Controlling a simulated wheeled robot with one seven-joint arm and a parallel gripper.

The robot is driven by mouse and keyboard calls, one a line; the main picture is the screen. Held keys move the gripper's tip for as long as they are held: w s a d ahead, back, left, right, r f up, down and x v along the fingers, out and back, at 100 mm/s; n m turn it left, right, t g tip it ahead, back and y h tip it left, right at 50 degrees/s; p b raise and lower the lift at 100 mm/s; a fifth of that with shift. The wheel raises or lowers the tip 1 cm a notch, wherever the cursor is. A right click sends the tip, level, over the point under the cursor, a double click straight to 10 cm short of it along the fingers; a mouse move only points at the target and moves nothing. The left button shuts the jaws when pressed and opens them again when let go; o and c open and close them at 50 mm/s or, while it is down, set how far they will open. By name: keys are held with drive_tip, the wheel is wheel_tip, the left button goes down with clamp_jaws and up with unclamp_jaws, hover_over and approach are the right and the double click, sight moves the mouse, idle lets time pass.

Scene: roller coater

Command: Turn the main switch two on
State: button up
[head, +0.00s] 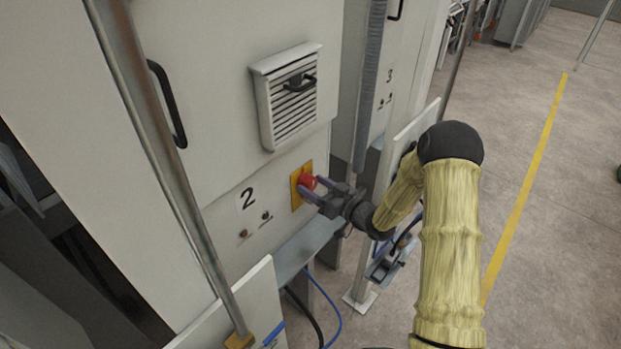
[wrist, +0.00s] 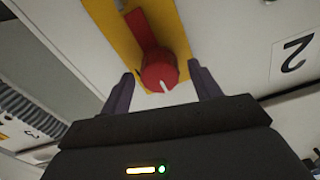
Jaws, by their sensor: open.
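The main switch two is a red rotary knob (head: 308,181) on a yellow plate (head: 296,190), on the cabinet panel just right of the black numeral 2 (head: 248,198). In the wrist view the red knob (wrist: 159,72) carries a white pointer mark on its face, toward the gripper side. My gripper (head: 314,188) is at the knob. In the wrist view its two open fingers (wrist: 162,88) stand on either side of the knob, with visible gaps. Whether a fingertip touches it is not clear.
A vented grille (head: 290,95) with a black handle sits above the switch. Small indicators (head: 254,225) are below the numeral. A grey metal pole (head: 165,165) runs down at left. A grey ledge (head: 308,248) and blue and black cables lie below. Open floor (head: 530,240) is at right.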

drive_tip(key=shift+x, duration=0.9)
drive_tip(key=c, duration=1)
